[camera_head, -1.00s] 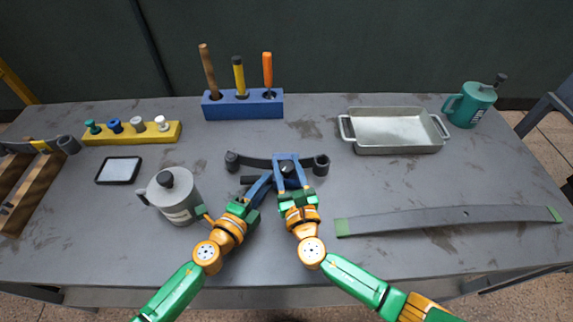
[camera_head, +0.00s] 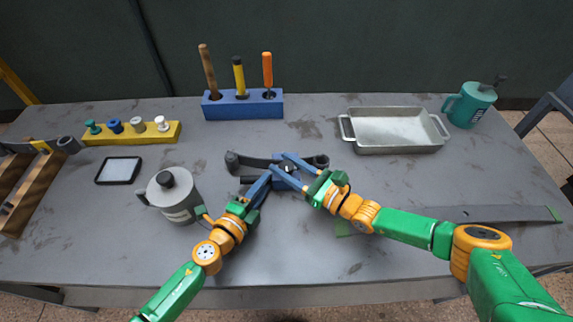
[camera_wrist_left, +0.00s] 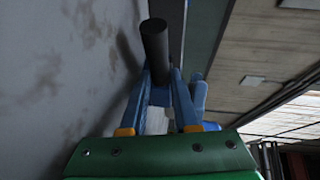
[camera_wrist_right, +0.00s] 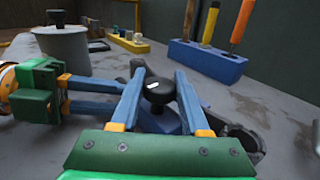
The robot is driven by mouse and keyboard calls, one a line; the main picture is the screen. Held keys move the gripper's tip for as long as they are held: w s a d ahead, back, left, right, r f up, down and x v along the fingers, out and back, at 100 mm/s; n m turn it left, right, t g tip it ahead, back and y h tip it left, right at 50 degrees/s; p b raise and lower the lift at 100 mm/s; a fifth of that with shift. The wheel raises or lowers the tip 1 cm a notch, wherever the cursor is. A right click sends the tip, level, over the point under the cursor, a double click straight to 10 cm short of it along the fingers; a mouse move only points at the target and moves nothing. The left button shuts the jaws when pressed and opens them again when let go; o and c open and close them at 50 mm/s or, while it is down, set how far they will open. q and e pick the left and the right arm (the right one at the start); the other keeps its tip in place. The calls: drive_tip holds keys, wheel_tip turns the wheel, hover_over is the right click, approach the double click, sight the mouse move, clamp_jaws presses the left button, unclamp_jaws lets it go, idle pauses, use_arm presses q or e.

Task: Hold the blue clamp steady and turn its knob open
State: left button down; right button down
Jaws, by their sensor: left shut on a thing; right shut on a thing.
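The blue clamp (camera_head: 287,183) sits around the middle of a short dark leaf spring (camera_head: 252,162) at the table's centre. Its black knob (camera_wrist_right: 158,92) has a white mark on top and faces up. My right gripper (camera_head: 280,163) comes in from the right, with its two blue fingers on either side of the knob, shut on it. My left gripper (camera_head: 262,181) comes from the lower left and is shut on the clamp's body. In the left wrist view, a dark round bar (camera_wrist_left: 155,42) sticks out by the clamp between the fingers; the exact grip is partly hidden.
A grey canister (camera_head: 177,197) stands close to my left gripper. A long flat spring (camera_head: 500,214) lies partly under my right arm. A metal tray (camera_head: 395,149), a blue tool block (camera_head: 243,107) and a teal can (camera_head: 471,106) stand further back.

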drive_tip(key=shift+n+g+y, duration=1.1)
drive_tip(key=shift+n+g, duration=0.1)
drive_tip(key=shift+g, duration=0.5)
drive_tip(key=shift+n+g, duration=0.3)
drive_tip(key=shift+g, duration=0.1)
drive_tip(key=shift+c, duration=2)
unclamp_jaws()
drive_tip(key=v, duration=1.2)
drive_tip(key=shift+f, duration=0.2)
drive_tip(key=shift+o, duration=0.2)
